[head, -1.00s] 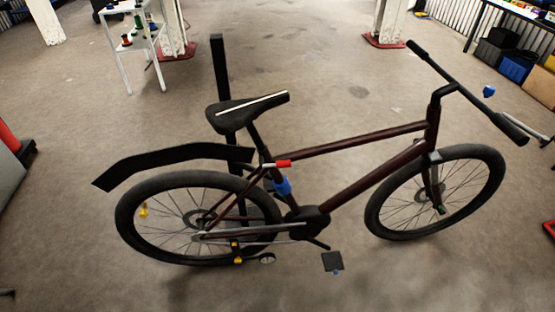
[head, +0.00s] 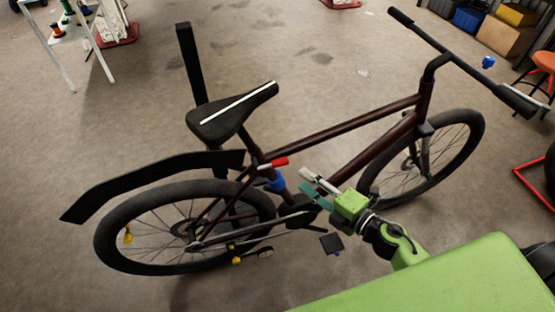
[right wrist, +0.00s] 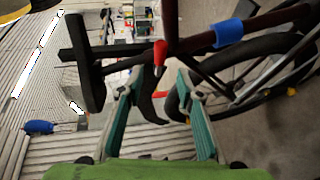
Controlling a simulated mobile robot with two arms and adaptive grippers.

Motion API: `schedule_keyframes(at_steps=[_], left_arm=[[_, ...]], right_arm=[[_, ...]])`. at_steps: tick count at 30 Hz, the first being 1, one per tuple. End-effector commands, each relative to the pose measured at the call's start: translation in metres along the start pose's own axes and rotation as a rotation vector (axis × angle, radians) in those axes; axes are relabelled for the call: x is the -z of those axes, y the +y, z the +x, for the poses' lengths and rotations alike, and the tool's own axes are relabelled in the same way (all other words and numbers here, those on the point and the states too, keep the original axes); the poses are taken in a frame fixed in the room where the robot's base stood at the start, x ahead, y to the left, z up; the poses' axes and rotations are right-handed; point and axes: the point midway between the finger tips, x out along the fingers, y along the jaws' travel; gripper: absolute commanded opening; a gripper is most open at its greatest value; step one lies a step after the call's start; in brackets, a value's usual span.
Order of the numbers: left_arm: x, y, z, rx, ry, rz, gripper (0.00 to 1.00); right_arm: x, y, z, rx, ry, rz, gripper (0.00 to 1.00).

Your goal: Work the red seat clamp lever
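The red seat clamp lever (head: 280,161) sticks out to the right from the bike frame below the black saddle (head: 232,112). In the right wrist view the lever (right wrist: 160,52) hangs from the frame, just beyond the fingertips and about midway between them in the picture. My right gripper (head: 304,180) is to the right of and slightly below the lever in the head view. Its green fingers are apart and empty, as the right wrist view (right wrist: 158,78) shows. My left gripper is not in view.
A blue band (head: 276,183) wraps the seat tube below the lever. The dark red bike (head: 345,127) stands upright, with a black post (head: 191,62) behind the saddle. A white shelf (head: 68,33) and an orange stool (head: 545,61) stand farther off. The floor behind the bike is mostly clear.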

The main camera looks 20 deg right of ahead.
Motion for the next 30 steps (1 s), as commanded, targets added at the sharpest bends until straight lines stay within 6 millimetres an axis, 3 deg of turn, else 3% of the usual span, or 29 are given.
schedule_keyframes(at_steps=[4, 16, 21, 30], left_arm=[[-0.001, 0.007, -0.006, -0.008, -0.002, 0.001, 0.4], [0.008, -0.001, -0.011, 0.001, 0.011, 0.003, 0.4], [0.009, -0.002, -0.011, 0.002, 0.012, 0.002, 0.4], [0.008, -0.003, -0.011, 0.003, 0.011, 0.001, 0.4]], right_arm=[[0.0, 0.004, 0.029, -0.005, -0.001, 0.001, 0.33], [0.0, 0.001, 0.101, -0.003, -0.002, 0.004, 0.33], [0.0, 0.0, 0.116, -0.001, -0.002, 0.003, 0.33], [0.0, 0.0, 0.119, 0.0, -0.001, 0.002, 0.33]])
